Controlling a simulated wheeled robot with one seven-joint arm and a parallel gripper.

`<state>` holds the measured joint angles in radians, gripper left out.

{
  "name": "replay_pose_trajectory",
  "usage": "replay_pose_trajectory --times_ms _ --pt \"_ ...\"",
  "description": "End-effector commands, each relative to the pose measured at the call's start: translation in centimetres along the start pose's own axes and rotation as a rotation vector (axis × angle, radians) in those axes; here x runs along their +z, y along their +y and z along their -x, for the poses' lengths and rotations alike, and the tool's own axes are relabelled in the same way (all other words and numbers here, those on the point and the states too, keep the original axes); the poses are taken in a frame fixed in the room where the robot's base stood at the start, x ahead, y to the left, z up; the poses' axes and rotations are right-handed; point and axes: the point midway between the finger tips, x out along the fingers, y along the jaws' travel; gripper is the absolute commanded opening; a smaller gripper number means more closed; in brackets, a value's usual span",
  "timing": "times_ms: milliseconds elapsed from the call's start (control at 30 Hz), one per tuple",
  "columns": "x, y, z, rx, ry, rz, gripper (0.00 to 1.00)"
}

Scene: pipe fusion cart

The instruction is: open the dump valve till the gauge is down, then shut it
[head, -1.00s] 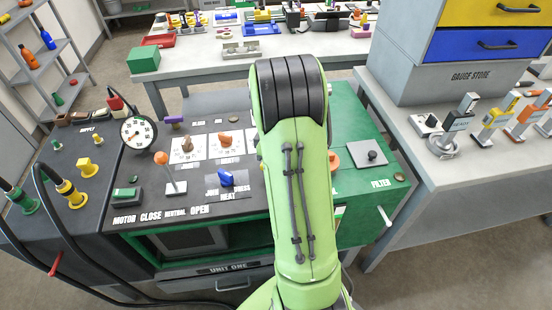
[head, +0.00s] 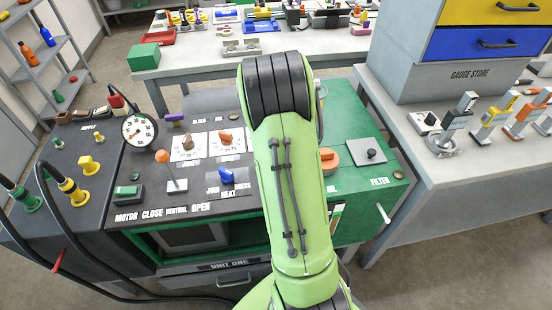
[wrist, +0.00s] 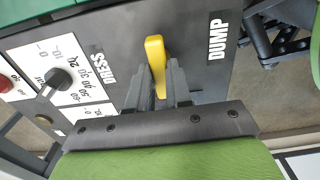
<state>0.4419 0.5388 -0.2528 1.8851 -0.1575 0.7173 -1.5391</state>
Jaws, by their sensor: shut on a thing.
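The yellow dump valve handle (wrist: 154,50) stands next to the DUMP label in the wrist view. My gripper (wrist: 158,78) is shut on this handle, with one dark finger on each side. In the head view my green arm hides the gripper and the handle. The round white pressure gauge (head: 139,131) stands at the left of the cart panel. Its needle is too small to read surely.
An orange-knobbed lever (head: 163,157), a blue knob (head: 227,176) and two orange-brown knobs sit on the dark panel. A green filter section (head: 345,120) lies right of my arm. A bench with gauges (head: 437,130) stands further right. Black hoses run at the left.

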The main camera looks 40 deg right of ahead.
Motion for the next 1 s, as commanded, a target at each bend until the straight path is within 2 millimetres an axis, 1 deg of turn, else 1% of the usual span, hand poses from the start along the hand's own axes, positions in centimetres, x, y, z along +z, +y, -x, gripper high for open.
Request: replay_pose_trajectory --times_ms 33,333,367,500,533,767,833,867,933,1000 --pt "0.5 0.1 0.1 0.004 -0.008 -0.006 0.00" --pt "0.5 0.1 0.1 0.004 -0.008 -0.005 0.00" --pt "0.5 0.1 0.1 0.004 -0.007 -0.005 0.21" --pt "0.3 0.1 0.1 0.003 -0.005 -0.003 0.42" --pt "0.3 0.1 0.1 0.003 -0.005 -0.002 0.45" --pt "0.1 0.0 0.1 0.001 -0.003 0.000 0.45" --pt "0.1 0.1 0.4 0.002 -0.002 0.001 0.45" --pt "0.1 0.1 0.8 0.002 -0.002 0.001 0.45" --pt "0.1 0.1 2.1 0.005 -0.001 0.001 0.45" --pt "0.1 0.1 4.0 0.007 -0.001 0.001 0.45"
